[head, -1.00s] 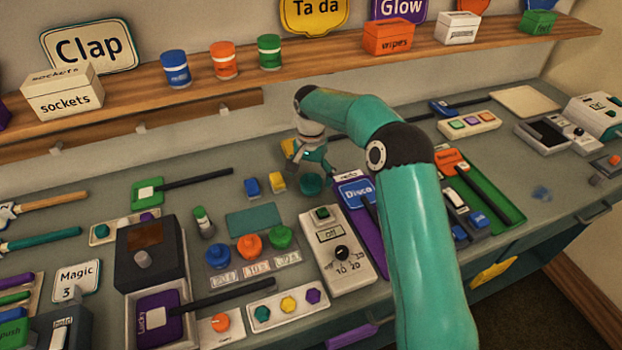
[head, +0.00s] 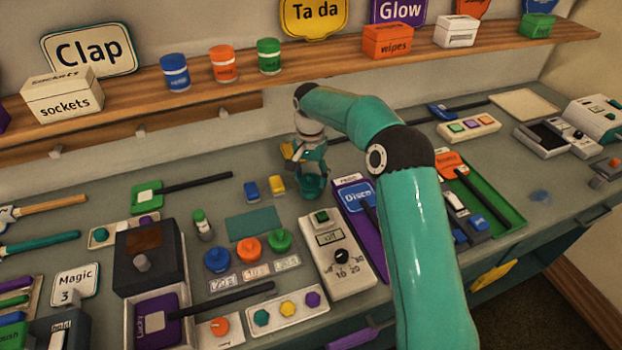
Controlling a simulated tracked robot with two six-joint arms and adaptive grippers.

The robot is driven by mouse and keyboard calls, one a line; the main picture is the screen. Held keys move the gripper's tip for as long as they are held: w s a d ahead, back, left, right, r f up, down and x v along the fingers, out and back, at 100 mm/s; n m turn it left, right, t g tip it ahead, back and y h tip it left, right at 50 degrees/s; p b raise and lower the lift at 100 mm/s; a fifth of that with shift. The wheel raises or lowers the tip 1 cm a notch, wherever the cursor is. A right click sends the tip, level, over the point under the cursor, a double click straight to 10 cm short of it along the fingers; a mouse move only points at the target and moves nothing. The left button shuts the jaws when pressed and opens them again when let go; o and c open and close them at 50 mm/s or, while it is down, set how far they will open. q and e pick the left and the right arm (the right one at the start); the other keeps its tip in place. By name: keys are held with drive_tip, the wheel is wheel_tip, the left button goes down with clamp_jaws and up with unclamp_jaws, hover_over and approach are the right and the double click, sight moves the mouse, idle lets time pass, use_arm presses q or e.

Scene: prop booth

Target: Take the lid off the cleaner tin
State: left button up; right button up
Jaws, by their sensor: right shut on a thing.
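A small round teal tin (head: 313,189) stands on the bench below the shelf, left of the purple Disco panel. I take it for the cleaner tin; no label on it is legible. My right gripper (head: 307,168) reaches down over it from above, shut on its top, where the lid is. The fingers and wrist hide most of the lid, and I cannot see a gap between lid and tin. My left gripper is not in view.
Small blue (head: 251,191) and yellow (head: 277,185) blocks stand close left of the tin. The grey control box (head: 335,250) is in front of it, the Disco panel (head: 358,200) to its right. Blue, orange and green tins stand on the wooden shelf (head: 330,68) above. Bare bench lies behind the blocks.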

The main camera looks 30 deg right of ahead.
wheel_tip(320, 180, up, 10)
drive_tip(key=shift+f, duration=0.1)
wheel_tip(320, 180, up, 8)
drive_tip(key=p, duration=0.4)
drive_tip(key=n+b, duration=0.5)
drive_tip(key=b, duration=0.1)
hover_over(290, 212)
drive_tip(key=f, duration=0.1)
wheel_tip(290, 212, down, 14)
drive_tip(key=shift+s+f+b, duration=0.1)
drive_tip(key=shift+f+b, duration=0.05)
drive_tip(key=shift+b, duration=0.45)
drive_tip(key=shift+f, duration=2.6)
